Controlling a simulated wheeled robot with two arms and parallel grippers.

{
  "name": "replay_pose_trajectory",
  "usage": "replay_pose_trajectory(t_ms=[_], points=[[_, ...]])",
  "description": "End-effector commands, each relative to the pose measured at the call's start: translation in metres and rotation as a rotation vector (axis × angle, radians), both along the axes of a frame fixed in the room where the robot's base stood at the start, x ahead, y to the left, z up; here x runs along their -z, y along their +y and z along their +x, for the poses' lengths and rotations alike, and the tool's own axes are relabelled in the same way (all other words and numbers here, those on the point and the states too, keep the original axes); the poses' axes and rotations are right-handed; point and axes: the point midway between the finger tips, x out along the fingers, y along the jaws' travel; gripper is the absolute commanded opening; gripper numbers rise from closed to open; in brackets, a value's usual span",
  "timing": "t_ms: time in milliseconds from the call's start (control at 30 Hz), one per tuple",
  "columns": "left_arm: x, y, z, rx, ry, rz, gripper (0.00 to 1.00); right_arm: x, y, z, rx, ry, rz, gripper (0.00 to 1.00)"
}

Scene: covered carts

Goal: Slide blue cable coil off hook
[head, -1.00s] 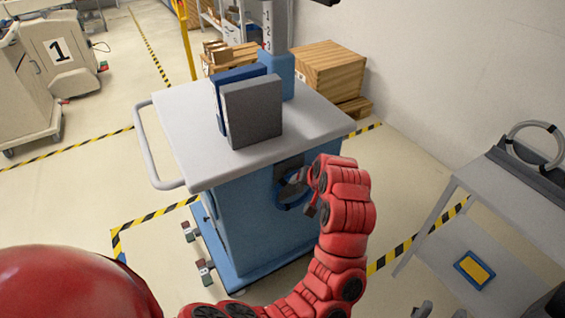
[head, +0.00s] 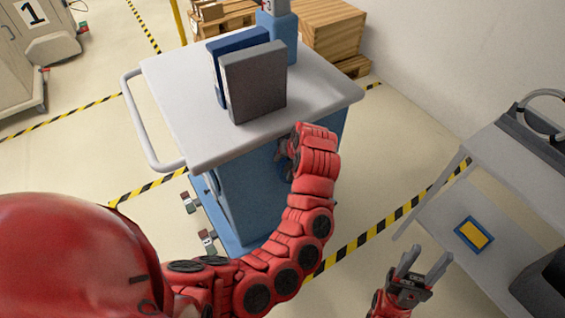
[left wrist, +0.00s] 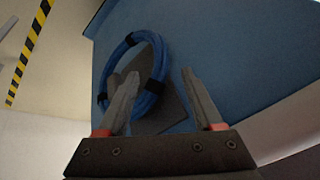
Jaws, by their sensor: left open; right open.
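The blue cable coil (left wrist: 160,62), a ring with black bands, hangs against the blue side of the cart (left wrist: 240,60). A dark grey plate (left wrist: 172,108) shows behind and through the ring; the hook itself cannot be made out. My left gripper (left wrist: 160,78) is open at the coil. In the left wrist view its left finger overlaps the ring, and the ring's right side shows between the fingers; contact cannot be told. In the head view my left gripper (head: 284,150) is below the cart top's front edge, and my arm mostly hides the coil. My right gripper (head: 428,264) is open and empty, low at right.
The cart top (head: 185,105) carries a grey binder (head: 257,82) and a blue binder (head: 214,80). A grey table (head: 520,160) with a lower shelf stands at right, holding a yellow-and-blue item (head: 474,236). Wooden crates (head: 330,30) stand behind. Striped floor tape surrounds the cart.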

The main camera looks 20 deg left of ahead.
Motion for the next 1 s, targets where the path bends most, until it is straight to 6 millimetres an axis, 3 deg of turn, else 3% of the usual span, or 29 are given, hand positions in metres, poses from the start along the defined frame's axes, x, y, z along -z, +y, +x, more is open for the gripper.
replay_pose_trajectory(t_ms=[200,300,500,767,1000], points=[[0.039,0.015,0.011,0.001,0.007,-0.001,0.68,-0.005,0.0,0.0,0.0,0.0,0.0,0.5],[0.048,0.019,0.016,0.0,0.001,0.001,0.68,-0.006,0.0,0.0,0.0,0.0,0.0,0.5],[0.059,0.021,0.019,0.002,0.002,-0.002,0.68,-0.006,0.0,0.0,0.0,0.0,0.0,0.5],[0.06,0.022,0.019,0.001,0.001,-0.002,0.68,-0.006,0.0,0.0,0.0,0.0,0.0,0.5],[0.06,0.022,0.019,0.001,0.001,-0.001,0.28,-0.006,0.0,0.0,0.0,0.0,0.0,0.5]])
